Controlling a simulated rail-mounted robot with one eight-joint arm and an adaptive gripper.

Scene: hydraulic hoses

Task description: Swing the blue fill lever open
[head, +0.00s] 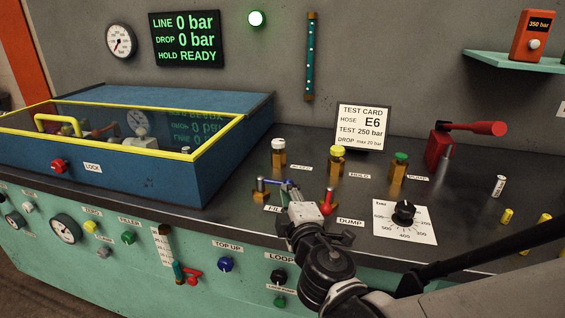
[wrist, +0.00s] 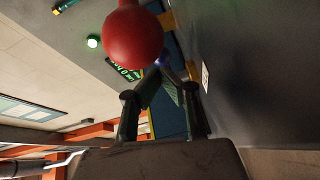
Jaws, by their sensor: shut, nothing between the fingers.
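The blue fill lever (head: 272,182) sits on a small brass valve near the front edge of the bench, beside the partly hidden FILL label. It points right, toward my gripper. My gripper (head: 289,186) is shut and empty, with its fingertips close to the lever's right end. I cannot tell whether they touch. In the wrist view my gripper (wrist: 168,72) shows closed fingers, with a blue spot (wrist: 162,61) just past the tips, probably the lever's end. The red dump lever (head: 327,200) stands just right of my gripper; a red ball (wrist: 132,36) looms large in the wrist view.
Brass valves with white (head: 278,145), yellow (head: 337,151) and green (head: 400,158) caps stand behind. A blue box with a yellow-framed clear lid (head: 200,150) is to the left. A dial (head: 404,212) lies right of the DUMP label. The display (head: 188,38) reads 0 bar and READY.

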